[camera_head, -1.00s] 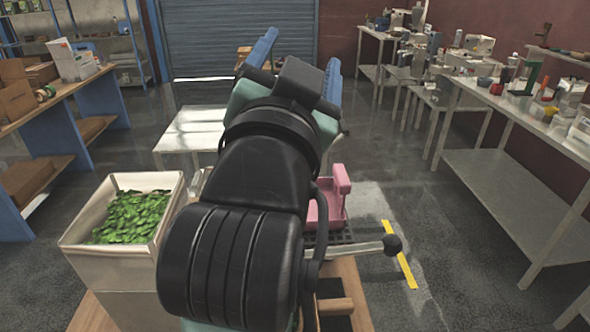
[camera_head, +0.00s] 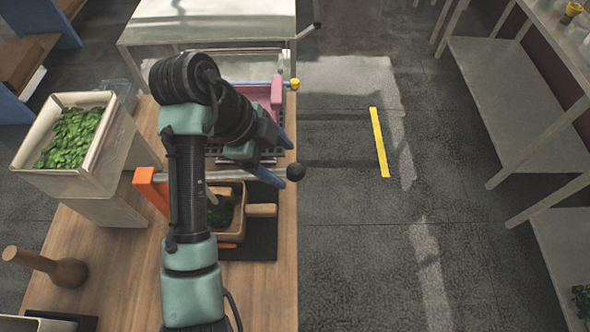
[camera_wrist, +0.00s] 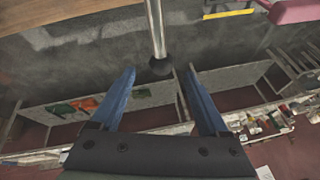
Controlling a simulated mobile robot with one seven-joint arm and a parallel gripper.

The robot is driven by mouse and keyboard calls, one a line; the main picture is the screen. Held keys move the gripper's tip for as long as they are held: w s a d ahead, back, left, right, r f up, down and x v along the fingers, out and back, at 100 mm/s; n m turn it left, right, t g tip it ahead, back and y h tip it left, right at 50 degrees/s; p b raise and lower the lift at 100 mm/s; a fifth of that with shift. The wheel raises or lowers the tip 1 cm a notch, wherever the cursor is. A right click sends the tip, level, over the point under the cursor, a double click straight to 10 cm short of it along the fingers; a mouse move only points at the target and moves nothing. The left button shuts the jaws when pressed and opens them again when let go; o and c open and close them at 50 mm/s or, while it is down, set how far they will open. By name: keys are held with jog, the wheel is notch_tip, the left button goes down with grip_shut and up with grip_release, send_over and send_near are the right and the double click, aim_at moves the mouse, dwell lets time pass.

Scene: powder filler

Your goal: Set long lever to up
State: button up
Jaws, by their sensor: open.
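The long lever (camera_head: 262,174) is a thin metal rod with a black ball knob (camera_head: 295,172). In the head view it lies roughly level, its knob end reaching the table's right edge. In the wrist view, the lever (camera_wrist: 155,28) comes down from the top and its knob (camera_wrist: 160,67) shows between the two blue fingertips. My gripper (camera_head: 277,156) is just above and behind the knob in the head view. In the wrist view my gripper (camera_wrist: 158,74) is open, with a gap on both sides of the knob. Whether it touches the knob cannot be told. My arm hides the lever's left part.
An orange bracket (camera_head: 150,188) stands left of my arm. A wooden box with a handle (camera_head: 260,210) sits in front of the lever. A pink part (camera_head: 277,98) stands behind. A bin of green leaves (camera_head: 110,150) is at left.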

aim_at(292, 169)
jog(key=p+x, duration=0.1)
jog(key=x, duration=0.5)
jog(key=shift+w+d+f+p, duration=0.1)
jog(key=shift+d+f+p, duration=0.2)
jog(key=shift+p, duration=0.1)
grip_shut()
dwell(1.0)
